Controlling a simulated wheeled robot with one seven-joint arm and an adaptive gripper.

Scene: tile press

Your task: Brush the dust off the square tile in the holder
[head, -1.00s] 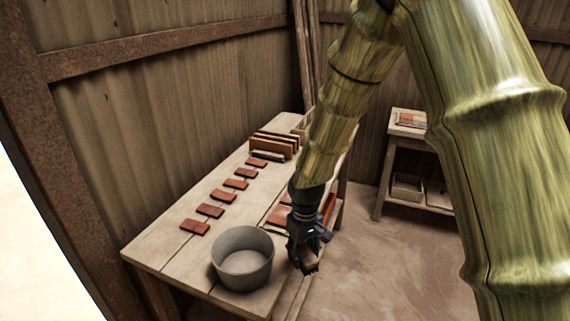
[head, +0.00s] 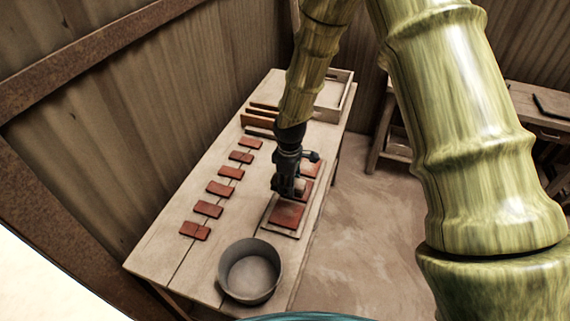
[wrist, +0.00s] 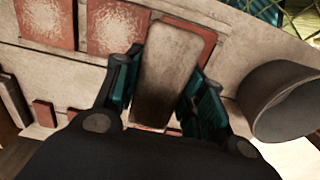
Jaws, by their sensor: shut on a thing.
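My gripper (head: 288,190) is over the row of red square tiles on the right side of the table. In the wrist view its teal fingers (wrist: 163,92) are shut on a flat, worn brown-grey block, likely the brush (wrist: 167,72). The nearest square tile (head: 287,214) lies on a pale board-like holder (head: 268,226).
A grey bucket (head: 250,272) stands at the table's near end, close to the holder. Several small red tiles (head: 219,188) line the left side. Upright slabs (head: 259,115) and a wooden tray (head: 346,97) are at the far end.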

